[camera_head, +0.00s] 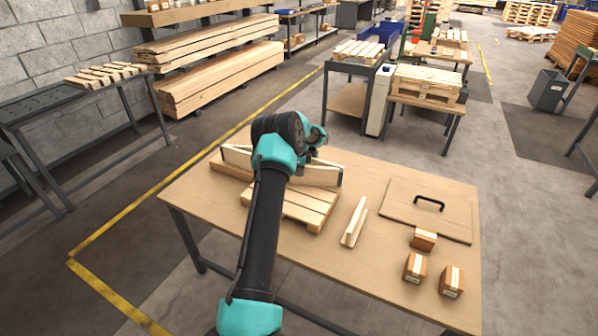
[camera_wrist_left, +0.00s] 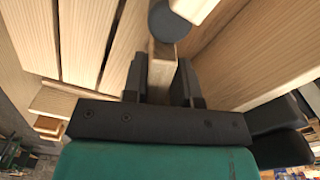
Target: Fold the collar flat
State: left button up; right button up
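The wooden collar (camera_head: 318,177) stands on edge on a small slatted pallet (camera_head: 289,206) at the table's back left. Its boards run left and right behind my arm, with dark metal at the right corner. My left gripper (camera_head: 311,157) is at the collar's upper edge. In the left wrist view, its two black fingers (camera_wrist_left: 165,85) lie on either side of a collar board (camera_wrist_left: 162,68) and look closed on it. A dark round part (camera_wrist_left: 169,20) shows by that board. My arm hides the collar's middle. My right gripper is not in view.
On the table (camera_head: 375,273), a narrow wooden piece (camera_head: 354,222) lies right of the pallet. A flat panel with a black handle (camera_head: 429,203) lies farther right. Several small boxes (camera_head: 415,267) stand near the front right. The front middle is clear.

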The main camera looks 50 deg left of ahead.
pick_arm(q)
jog(key=o, duration=0.3)
jog(key=shift+d, duration=0.1)
jog(key=shift+r, duration=0.15)
notch_tip(320, 180, up, 17)
dwell(0.6)
